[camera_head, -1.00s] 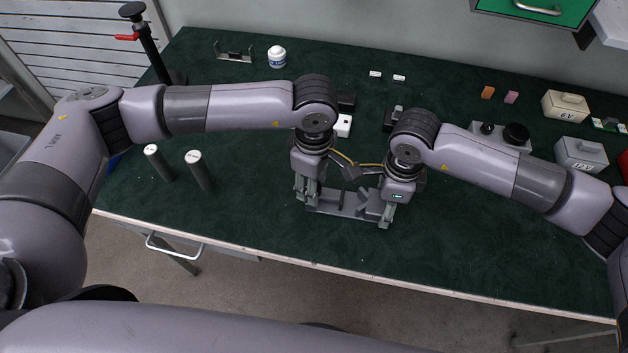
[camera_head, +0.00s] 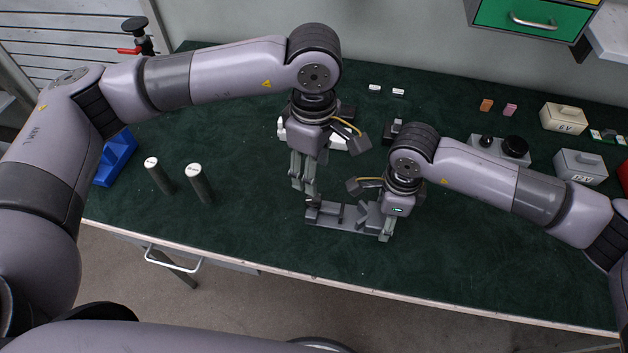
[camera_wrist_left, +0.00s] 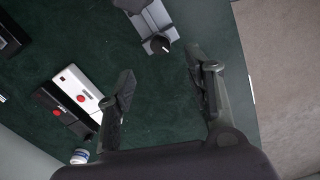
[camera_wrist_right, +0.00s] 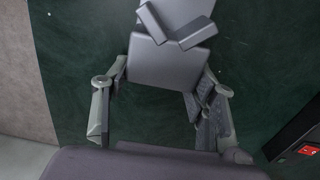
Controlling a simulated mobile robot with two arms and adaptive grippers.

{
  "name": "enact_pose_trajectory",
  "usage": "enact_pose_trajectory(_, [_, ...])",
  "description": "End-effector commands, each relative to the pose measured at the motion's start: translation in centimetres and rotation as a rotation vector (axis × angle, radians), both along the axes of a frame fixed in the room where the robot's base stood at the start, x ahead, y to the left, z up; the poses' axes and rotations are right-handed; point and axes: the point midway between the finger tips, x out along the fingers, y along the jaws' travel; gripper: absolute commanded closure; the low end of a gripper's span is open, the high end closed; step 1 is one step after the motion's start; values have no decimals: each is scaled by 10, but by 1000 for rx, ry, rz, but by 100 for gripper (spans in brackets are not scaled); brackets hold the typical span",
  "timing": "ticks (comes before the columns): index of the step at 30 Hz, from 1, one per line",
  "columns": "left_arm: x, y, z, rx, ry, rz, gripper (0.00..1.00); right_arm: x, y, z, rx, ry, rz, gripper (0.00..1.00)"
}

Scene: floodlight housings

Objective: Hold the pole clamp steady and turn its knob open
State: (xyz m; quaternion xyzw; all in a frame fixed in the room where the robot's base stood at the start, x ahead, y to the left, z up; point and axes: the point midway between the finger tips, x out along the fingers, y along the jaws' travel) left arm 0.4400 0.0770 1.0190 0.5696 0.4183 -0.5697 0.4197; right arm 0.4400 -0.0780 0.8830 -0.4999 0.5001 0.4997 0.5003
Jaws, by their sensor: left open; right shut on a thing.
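The grey pole clamp (camera_head: 345,216) lies flat near the table's front edge, its long plate running left to right. Its dark knob (camera_wrist_left: 158,43) shows at its near end in the left wrist view. My left gripper (camera_head: 307,195) is open above the clamp's left end; in the left wrist view the knob is just beyond its spread fingertips (camera_wrist_left: 160,66). My right gripper (camera_head: 386,226) is shut on the clamp's right end. In the right wrist view the clamp's plate (camera_wrist_right: 165,65) lies between the fingers, with angled jaw blocks (camera_wrist_right: 175,25) beyond.
A white device (camera_wrist_left: 78,88) and a black one (camera_wrist_left: 60,113) lie behind my left gripper. Labelled boxes (camera_head: 580,167) stand at the right. The table's front right is clear.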

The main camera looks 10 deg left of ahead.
Motion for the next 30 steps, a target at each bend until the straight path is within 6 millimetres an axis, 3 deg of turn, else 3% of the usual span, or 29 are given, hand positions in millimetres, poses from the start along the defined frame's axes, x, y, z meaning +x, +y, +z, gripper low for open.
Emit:
enact_pose_trajectory(6, [0,0,19,0,-1,0,52,0,0,0,0,1,1,78])
enact_pose_trajectory(17, [0,0,19,0,0,-14,52,0,0,0,0,1,1,78])
enact_pose_trajectory(30, [0,2,19,2,2,-448,52,0,0,0,0,1,1,78])
